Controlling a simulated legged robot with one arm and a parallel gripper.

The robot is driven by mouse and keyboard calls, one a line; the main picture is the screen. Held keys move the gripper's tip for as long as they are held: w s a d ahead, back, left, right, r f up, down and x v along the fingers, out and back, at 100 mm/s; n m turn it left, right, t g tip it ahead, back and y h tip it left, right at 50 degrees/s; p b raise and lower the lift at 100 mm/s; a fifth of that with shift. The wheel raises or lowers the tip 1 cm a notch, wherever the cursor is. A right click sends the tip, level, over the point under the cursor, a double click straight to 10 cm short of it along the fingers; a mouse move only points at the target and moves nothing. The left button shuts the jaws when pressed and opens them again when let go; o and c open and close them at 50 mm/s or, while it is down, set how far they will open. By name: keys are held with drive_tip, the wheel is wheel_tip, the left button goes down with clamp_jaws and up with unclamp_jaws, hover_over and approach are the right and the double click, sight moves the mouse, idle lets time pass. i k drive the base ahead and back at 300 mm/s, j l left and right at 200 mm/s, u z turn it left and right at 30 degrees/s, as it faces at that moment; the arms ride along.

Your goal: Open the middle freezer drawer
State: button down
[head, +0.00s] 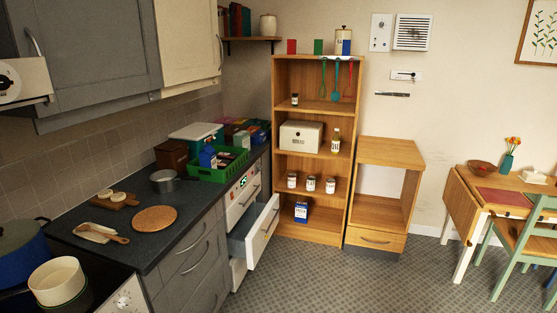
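The white-fronted freezer (243,197) is built in under the dark counter, with a small lit green display near its top. A drawer below its top front stands pulled out into the room. Its white front (264,230) with a handle faces right, and its grey-blue inside (238,243) shows from above. It looks like the middle drawer. Another white front (238,272) lies below it, closed and partly hidden by the grey cabinets. My gripper and arm are not in view, so nothing shows on the drawer handle.
Grey drawers (190,262) stand left of the freezer. The counter holds a green crate (217,172), a cork mat (155,218) and a pan. A wooden shelf unit (312,228) stands just behind the open drawer. The patterned floor (350,280) in front is clear; a table and green chair are right.

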sight(255, 245)
drive_tip(key=i, duration=2.5)
drive_tip(key=i+l+u, duration=0.1)
drive_tip(key=i, duration=1.2)
